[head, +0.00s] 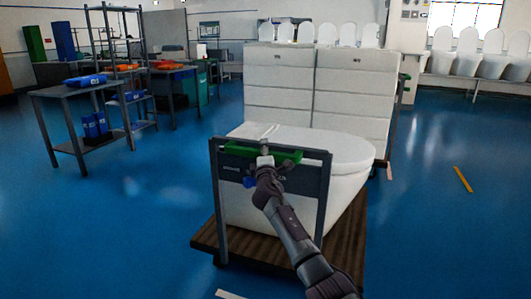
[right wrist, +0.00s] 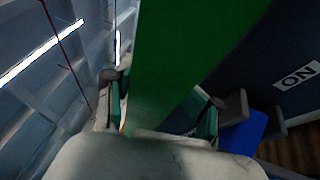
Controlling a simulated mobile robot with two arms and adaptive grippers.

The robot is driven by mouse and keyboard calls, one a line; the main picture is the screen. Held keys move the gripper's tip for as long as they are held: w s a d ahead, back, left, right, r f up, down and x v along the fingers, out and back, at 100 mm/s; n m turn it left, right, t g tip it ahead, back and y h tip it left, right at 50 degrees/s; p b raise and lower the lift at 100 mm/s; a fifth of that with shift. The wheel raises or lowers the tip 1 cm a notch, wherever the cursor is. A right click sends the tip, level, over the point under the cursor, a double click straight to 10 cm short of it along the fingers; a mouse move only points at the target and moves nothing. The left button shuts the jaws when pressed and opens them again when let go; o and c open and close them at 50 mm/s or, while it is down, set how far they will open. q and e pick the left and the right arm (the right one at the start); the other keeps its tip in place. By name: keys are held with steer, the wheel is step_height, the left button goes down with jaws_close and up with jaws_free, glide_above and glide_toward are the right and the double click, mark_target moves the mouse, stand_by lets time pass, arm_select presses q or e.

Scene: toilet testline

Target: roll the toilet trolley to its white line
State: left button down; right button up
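The toilet trolley has a brown wooden base (head: 210,240), a dark grey upright frame (head: 326,200) and a green handle bar (head: 236,150) across its front. A white toilet (head: 352,158) sits on it. My right gripper (head: 264,158) is at the green bar. In the right wrist view its fingers (right wrist: 162,100) lie on either side of the green bar (right wrist: 190,50), close against it, and look shut on it. A short white line (head: 229,294) is on the floor at the bottom edge, in front of the trolley. My left gripper is out of view.
A tall stack of white boxes or panels (head: 352,88) stands right behind the toilet. A grey table (head: 62,91) with blue parts stands at the left. A yellow strip (head: 462,179) and a pale strip (head: 389,172) mark the floor at the right. Blue floor is clear on both sides.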

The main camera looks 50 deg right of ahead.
steer(key=shift+w+a+r, duration=0.1)
steer(key=shift+a+r, duration=0.05)
steer(key=shift+a, duration=0.15)
steer(key=v, duration=1.1)
steer(key=shift+s, duration=0.4)
steer(key=shift+a, duration=0.1)
